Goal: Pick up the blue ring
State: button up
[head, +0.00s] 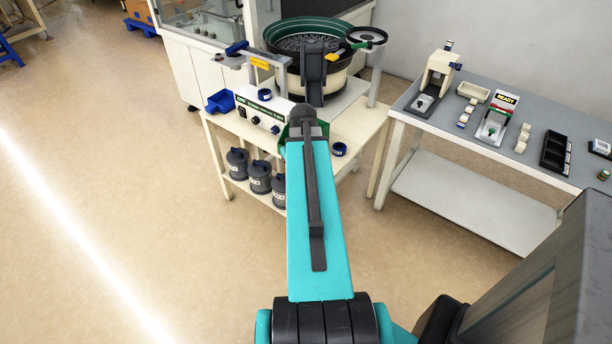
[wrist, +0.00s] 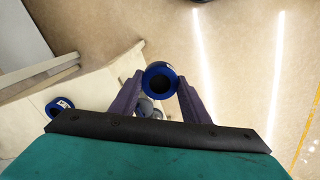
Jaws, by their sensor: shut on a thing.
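In the wrist view my gripper (wrist: 160,80) is shut on a blue ring (wrist: 160,67), with one dark finger on each side of it. The ring's dark hole faces the camera. The held ring does not show in the head view, where my arm hides the gripper. A second blue ring (wrist: 51,107) lies on a pale surface at the left of the wrist view.
The white feeder table (head: 366,128) carries a bowl feeder (head: 345,79), a control box (head: 243,118) and a blue bin (head: 220,103). Several grey canisters (head: 259,178) stand on its lower shelf. A grey bench (head: 425,120) with small fixtures is at right.

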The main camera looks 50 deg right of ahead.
dwell(0.7)
jog(key=shift+w+a, duration=0.45)
jog(key=shift+w, duration=0.05)
jog(key=w+a+r+n, duration=0.1)
jog(key=w+a, duration=0.5)
jog(key=a, duration=0.8)
jog(key=w+a+r+n, duration=0.1)
jog(key=w+a, duration=0.6)
jog(key=a, duration=0.7)
jog(key=w+a+r+n, duration=0.1)
jog(key=w+a+n, duration=0.2)
jog(key=w+a, duration=0.4)
jog(key=a, duration=0.7)
jog(key=shift+d, duration=0.1)
